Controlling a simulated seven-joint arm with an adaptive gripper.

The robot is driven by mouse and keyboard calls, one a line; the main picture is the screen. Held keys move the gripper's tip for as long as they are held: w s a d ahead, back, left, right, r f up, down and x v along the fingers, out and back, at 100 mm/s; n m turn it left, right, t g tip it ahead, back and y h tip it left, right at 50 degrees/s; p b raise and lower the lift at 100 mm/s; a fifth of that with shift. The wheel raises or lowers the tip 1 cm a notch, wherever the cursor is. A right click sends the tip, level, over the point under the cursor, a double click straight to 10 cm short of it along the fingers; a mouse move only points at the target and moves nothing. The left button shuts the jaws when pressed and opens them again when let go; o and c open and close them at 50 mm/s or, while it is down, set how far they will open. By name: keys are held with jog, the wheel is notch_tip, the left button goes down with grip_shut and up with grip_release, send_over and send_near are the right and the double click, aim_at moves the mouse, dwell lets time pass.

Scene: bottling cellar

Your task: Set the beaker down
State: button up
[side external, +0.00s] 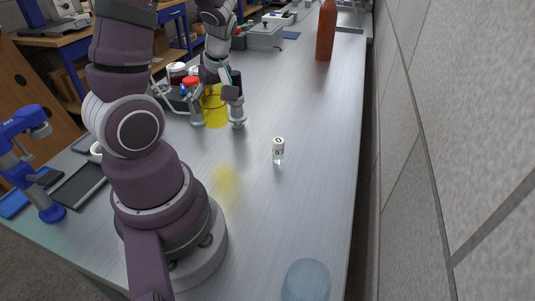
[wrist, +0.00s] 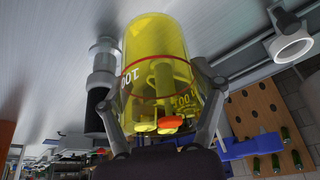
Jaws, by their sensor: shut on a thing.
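The beaker (side external: 214,112) is yellow and see-through with red markings. In the side view it is between the fingers of my gripper (side external: 218,122), partly hidden by them. In the wrist view the yellow beaker (wrist: 155,40) fills the middle, with one finger of my gripper (wrist: 158,100) on each side of it. The gripper is shut on the beaker. Whether its base touches the bench cannot be told for sure.
A small white-capped vial (side external: 278,151) stands right of the beaker on the bench (side external: 320,130). Red-topped jars (side external: 178,72) stand behind left. The middle right bench is clear.

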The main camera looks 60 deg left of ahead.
jog(key=s+n, duration=0.1)
jog(key=s+f, duration=0.1)
jog(key=shift+s+a+n+g, duration=0.15)
jog(key=shift+s+n+g, duration=0.2)
jog(key=shift+n+g, duration=0.05)
notch_tip(320, 180, down, 7)
jog(key=shift+f, duration=0.1)
jog(key=o, duration=1.3)
